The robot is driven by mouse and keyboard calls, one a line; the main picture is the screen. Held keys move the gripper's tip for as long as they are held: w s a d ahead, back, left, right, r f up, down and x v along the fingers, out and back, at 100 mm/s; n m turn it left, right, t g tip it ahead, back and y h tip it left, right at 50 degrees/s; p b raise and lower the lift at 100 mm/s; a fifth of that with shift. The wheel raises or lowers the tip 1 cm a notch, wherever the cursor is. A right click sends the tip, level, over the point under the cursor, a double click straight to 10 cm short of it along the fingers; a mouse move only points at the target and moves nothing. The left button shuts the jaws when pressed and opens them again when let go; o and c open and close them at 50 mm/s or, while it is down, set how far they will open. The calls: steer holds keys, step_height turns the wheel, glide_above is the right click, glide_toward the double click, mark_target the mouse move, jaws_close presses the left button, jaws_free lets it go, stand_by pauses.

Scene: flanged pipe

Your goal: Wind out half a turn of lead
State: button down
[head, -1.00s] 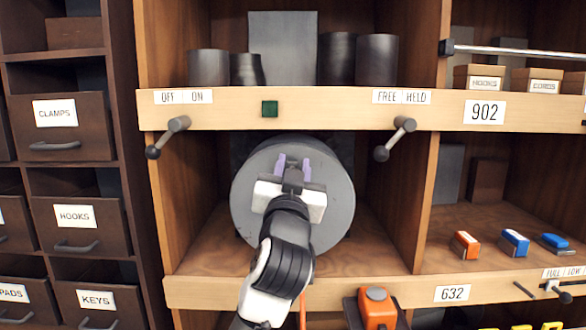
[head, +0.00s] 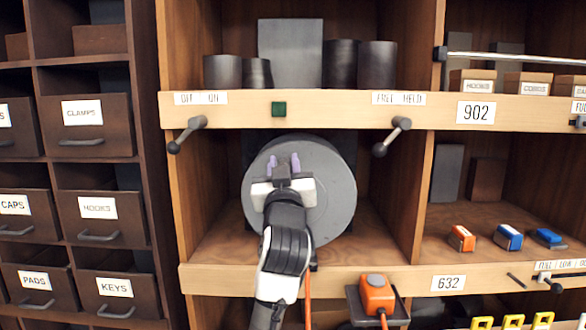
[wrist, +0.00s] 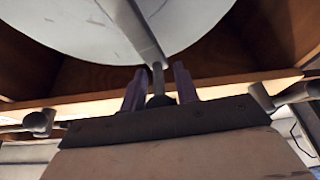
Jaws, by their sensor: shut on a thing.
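A large grey drum (head: 325,190) stands face-out in the middle compartment. My gripper (head: 284,164) is in front of its face, up and left of centre. In the wrist view, the two purple fingers (wrist: 158,80) stand on either side of a thin dark handle (wrist: 158,76) with a rounded end. A grey bar (wrist: 140,32) runs across the drum face towards this handle. My gripper is shut on the handle. An orange lead (head: 308,312) hangs below the shelf edge under the drum. My arm hides the lower left of the drum face.
A lever under OFF/ON (head: 187,134) and one under FREE/HELD (head: 392,136) both slant down-left. An orange block (head: 376,293) on a dark holder stands below the shelf. Compartment side walls flank the drum.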

steer(key=a+f+n+g+y+b, duration=0.25)
steer(key=a+f+n+y, duration=0.3)
steer(key=n, duration=0.85)
step_height(320, 180, down, 11)
steer(key=n+g+h+b, duration=0.1)
steer(key=n+g+b, duration=0.2)
steer(key=n, duration=0.8)
steer(key=shift+d+r+g, duration=0.15)
steer(key=shift+d+g, duration=0.15)
steer(key=shift+g, duration=0.75)
steer(key=c, duration=1.1)
jaws_free()
steer(key=shift+r, duration=0.1)
